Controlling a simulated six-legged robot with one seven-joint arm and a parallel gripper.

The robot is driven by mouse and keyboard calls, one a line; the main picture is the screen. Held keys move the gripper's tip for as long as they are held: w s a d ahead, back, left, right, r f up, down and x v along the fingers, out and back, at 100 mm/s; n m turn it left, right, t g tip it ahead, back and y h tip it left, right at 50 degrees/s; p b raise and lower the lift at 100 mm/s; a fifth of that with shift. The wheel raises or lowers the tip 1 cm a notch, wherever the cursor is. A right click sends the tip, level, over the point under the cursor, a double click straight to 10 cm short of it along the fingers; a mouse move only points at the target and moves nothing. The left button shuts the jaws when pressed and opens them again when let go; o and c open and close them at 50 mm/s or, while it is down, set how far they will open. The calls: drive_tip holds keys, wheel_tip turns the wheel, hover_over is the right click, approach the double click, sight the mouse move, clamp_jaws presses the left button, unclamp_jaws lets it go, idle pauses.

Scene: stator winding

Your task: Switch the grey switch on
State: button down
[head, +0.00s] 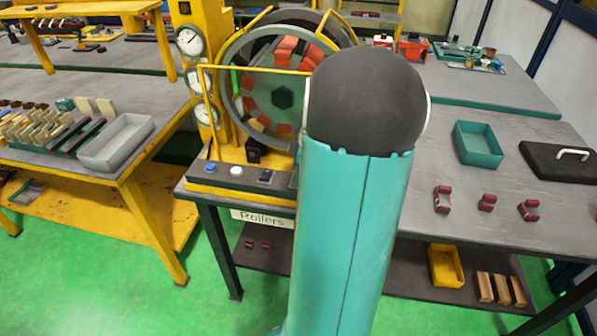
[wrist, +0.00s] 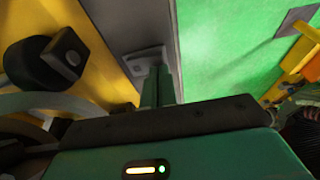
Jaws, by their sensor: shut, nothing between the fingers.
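The grey switch (head: 266,177) sits at the right end of the dark control strip on the front of the winding machine, right of a white button (head: 236,171) and a blue button (head: 210,168). In the wrist view, a light grey switch plate (wrist: 146,55) shows on the grey strip just beyond my fingertips. My gripper (wrist: 158,72) is shut and empty, its tips overlapping the near side of that plate. I cannot tell whether they touch it or how the rocker is tilted. In the head view my arm hides most of the gripper.
A black block (wrist: 55,62) stands on the yellow machine base left of my fingers. The stator ring (head: 280,85) and a yellow rail (head: 255,69) rise behind the strip. Red-brown rollers (head: 487,203) and a teal tray (head: 478,146) lie on the right table.

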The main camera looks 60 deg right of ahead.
drive_tip(key=shift+a+f+h, duration=0.2)
drive_tip(key=shift+f+h, duration=0.1)
drive_tip(key=shift+d, duration=0.1)
drive_tip(key=shift+w+d+r, duration=0.25)
drive_tip(key=shift+w+d, duration=0.05)
drive_tip(key=shift+d, duration=0.4)
drive_tip(key=shift+r, duration=0.1)
